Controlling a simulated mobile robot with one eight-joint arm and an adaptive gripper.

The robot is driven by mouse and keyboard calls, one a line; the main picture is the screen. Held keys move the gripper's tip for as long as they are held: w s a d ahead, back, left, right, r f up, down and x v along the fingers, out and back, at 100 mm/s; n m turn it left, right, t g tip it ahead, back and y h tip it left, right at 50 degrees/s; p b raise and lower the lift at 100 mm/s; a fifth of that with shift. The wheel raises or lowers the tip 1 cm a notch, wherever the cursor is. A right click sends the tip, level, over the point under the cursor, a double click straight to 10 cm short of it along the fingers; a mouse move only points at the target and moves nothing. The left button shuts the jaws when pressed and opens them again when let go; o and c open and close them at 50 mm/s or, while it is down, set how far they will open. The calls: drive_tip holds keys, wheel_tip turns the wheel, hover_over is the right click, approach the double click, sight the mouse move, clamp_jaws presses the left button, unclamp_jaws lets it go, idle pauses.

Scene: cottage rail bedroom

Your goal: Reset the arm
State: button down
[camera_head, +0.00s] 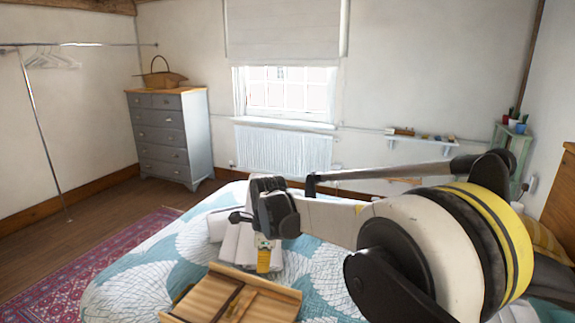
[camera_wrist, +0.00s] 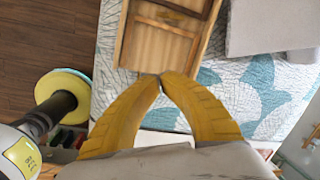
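My arm reaches from the right across the head view, over the bed. My gripper (camera_head: 264,269) points down with yellow fingers. In the wrist view, the two curved yellow fingers of my gripper (camera_wrist: 161,79) meet at their tips, with nothing seen between them. Below them is a wooden box or tray with compartments (camera_wrist: 160,44). It also shows on the bed in the head view (camera_head: 272,298), just below the gripper. I cannot tell the height of the fingertips above it.
The bed (camera_head: 140,275) has a teal and white patterned cover, with folded white towels (camera_head: 232,247) behind my gripper. A grey dresser (camera_head: 165,135) holds a basket (camera_head: 161,76). A wall shelf (camera_head: 420,145) carries small items. Floor and a red rug (camera_head: 85,255) lie open at left.

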drive_tip(key=s+d+r+n+t, duration=0.1)
drive_tip(key=s+d+r+n, duration=0.35)
drive_tip(key=s+d, duration=0.3)
drive_tip(key=s+d+r+n+t, duration=0.2)
drive_tip(key=s+d+r+n, duration=0.3)
drive_tip(key=d, duration=0.4)
drive_tip(key=s+d+f+n+t, duration=0.1)
drive_tip(key=s+d+n, duration=0.3)
drive_tip(key=s, duration=0.4)
drive_tip(key=s+d+f+n+t+h, duration=0.1)
drive_tip(key=s+d+n, duration=0.2)
drive_tip(key=s, duration=0.6)
drive_tip(key=d, duration=0.2)
drive_tip(key=shift+d+f+n, duration=0.35)
drive_tip(key=shift+d+f, duration=0.05)
